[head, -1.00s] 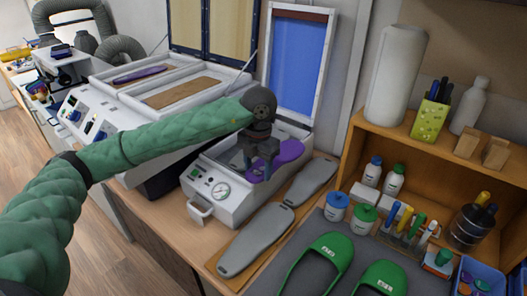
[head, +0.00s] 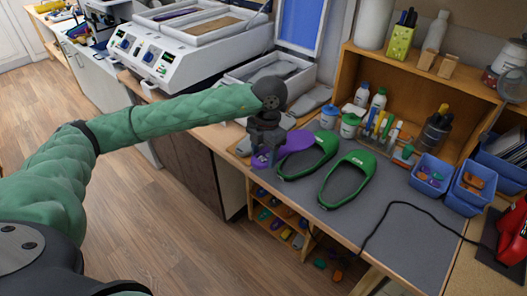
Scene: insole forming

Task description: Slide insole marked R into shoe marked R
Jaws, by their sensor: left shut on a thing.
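My left gripper (head: 264,158) is shut on a purple insole (head: 293,145), held near the left edge of the grey mat. The insole reaches to the right from the fingers, towards the nearer-left green shoe. Its marking cannot be read. The left green shoe (head: 322,138) lies on the mat, just right of the insole. A second green shoe (head: 368,161) lies to its right. Each shoe has a small white label at its strap, too small to read here. I cannot tell whether the insole touches the left shoe. My right gripper is not in view.
The grey mat (head: 395,230) is mostly bare in front of the shoes. Behind stand paint pots (head: 350,125), bottles and pens by a wooden shelf. Blue bins (head: 431,174) and a black cable (head: 375,232) are to the right. The open press (head: 270,68) is behind my arm.

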